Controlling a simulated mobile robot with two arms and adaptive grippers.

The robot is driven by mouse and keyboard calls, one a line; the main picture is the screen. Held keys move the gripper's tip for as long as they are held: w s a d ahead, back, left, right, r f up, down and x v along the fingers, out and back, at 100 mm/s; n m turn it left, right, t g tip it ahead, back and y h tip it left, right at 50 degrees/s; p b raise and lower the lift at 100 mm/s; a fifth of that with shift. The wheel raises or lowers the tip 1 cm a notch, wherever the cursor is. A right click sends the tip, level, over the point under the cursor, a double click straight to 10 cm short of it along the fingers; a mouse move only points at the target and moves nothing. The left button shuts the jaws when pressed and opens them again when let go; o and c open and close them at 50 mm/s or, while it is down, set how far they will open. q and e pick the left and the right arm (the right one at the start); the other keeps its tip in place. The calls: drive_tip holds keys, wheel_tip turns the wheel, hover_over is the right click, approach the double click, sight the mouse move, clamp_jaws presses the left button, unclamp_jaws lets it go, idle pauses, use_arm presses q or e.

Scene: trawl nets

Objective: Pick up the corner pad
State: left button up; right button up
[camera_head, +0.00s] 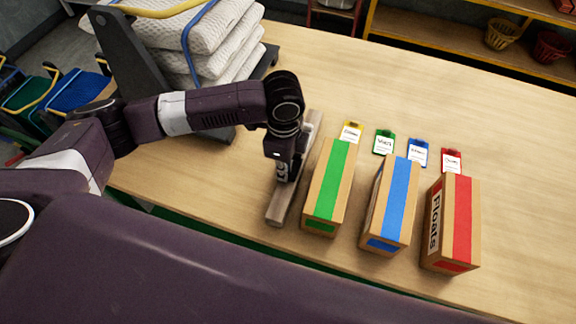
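A long, narrow grey-brown piece (278,208), likely the corner pad, lies on the wooden table (480,130) just left of the green-striped box (329,188). It runs from near the table's front edge toward the back. My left gripper (283,174) points down over its middle, and the wrist hides part of it. The fingers are dark and small here, so I cannot tell if they are open, shut or touching the piece. My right gripper is not in view.
A blue-striped box (391,206) and a red-striped box (452,224) marked "Floats" stand to the right. Yellow (351,132), green (384,142), blue (418,153) and red (452,160) tags lie behind. White sacks (215,40) are stacked back left. The right and back table is clear.

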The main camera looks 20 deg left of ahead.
use_arm(q)
clamp_jaws()
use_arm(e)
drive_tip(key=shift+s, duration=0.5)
use_arm(q)
drive_tip(key=shift+r, duration=0.1)
